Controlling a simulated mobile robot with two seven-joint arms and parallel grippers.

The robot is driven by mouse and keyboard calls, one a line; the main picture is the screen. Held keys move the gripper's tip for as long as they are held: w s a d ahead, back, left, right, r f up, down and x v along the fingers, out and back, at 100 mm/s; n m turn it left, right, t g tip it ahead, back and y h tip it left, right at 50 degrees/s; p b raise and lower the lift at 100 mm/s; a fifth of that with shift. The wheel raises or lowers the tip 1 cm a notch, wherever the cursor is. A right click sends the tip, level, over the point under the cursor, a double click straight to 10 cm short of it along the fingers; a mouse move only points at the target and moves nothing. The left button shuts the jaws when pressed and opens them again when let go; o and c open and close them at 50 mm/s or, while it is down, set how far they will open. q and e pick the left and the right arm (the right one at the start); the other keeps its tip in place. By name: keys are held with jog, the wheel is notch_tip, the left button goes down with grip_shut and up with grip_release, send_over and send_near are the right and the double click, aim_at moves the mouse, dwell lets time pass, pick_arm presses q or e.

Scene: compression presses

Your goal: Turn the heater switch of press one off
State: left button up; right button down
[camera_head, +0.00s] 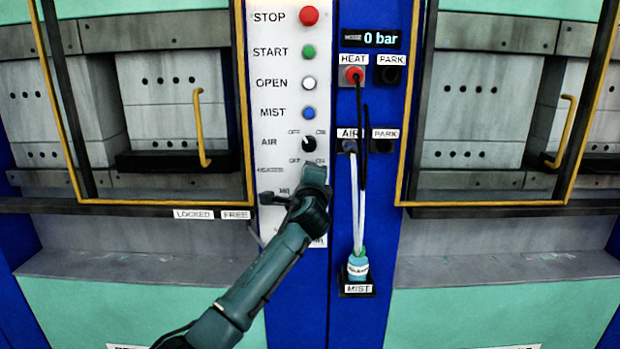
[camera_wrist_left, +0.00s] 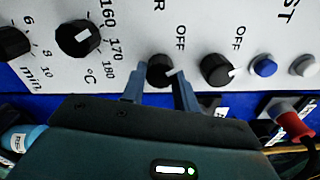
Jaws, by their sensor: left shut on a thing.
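The heater switch (camera_wrist_left: 160,72) of the press is a black rotary knob on the white control panel (camera_head: 265,120). My left gripper (camera_wrist_left: 160,88) is shut on it, with one finger on each side of the knob. In the wrist view, the knob's white pointer line slants to the right, and an OFF label is up and right of it. In the head view my left gripper (camera_head: 315,172) covers the knob, just below the AIR switch (camera_head: 308,144). OFF and ON labels show just above the gripper. My right gripper is not in view.
The AIR knob (camera_wrist_left: 221,70) is close beside the gripped knob, and a temperature dial (camera_wrist_left: 80,38) is on its other side. Right of the panel are a red HEAT plug (camera_head: 354,74) and hanging hoses (camera_head: 358,200). A yellow door handle (camera_head: 201,130) is to the left.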

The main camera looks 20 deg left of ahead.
pick_arm(q)
jog(key=o, duration=1)
jog(key=b+v, duration=0.1)
jog(key=v, duration=1.2)
jog(key=shift+s, duration=0.1)
